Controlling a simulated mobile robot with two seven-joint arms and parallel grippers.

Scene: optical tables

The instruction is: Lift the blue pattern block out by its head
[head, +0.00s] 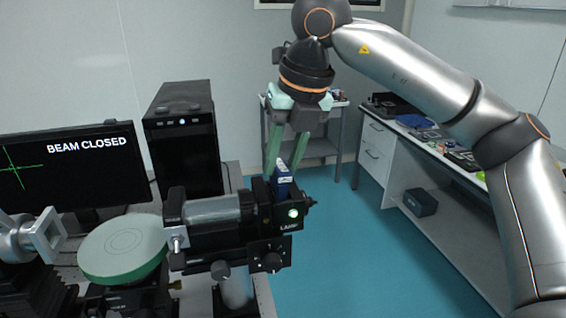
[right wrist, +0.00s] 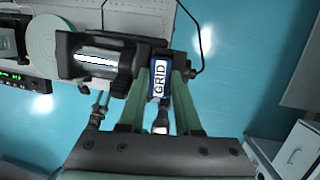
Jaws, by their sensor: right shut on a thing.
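The blue pattern block (head: 282,184) stands upright in the top of the black lamp housing (head: 262,212), its upper part showing above it. In the right wrist view its head bears a white label reading GRID (right wrist: 160,82). My right gripper (head: 281,172) comes down from above with its green fingers on either side of the head. It is shut on the block, and the fingers also show in the right wrist view (right wrist: 162,82). The block's lower part is hidden in the housing. My left gripper is not in view.
A silver and black cylinder (head: 212,212) joins the housing on the left. A round green plate (head: 122,248), a monitor reading BEAM CLOSED (head: 70,172) and a black computer tower (head: 182,135) stand further left. A side bench (head: 440,155) runs along the right. Blue floor lies between.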

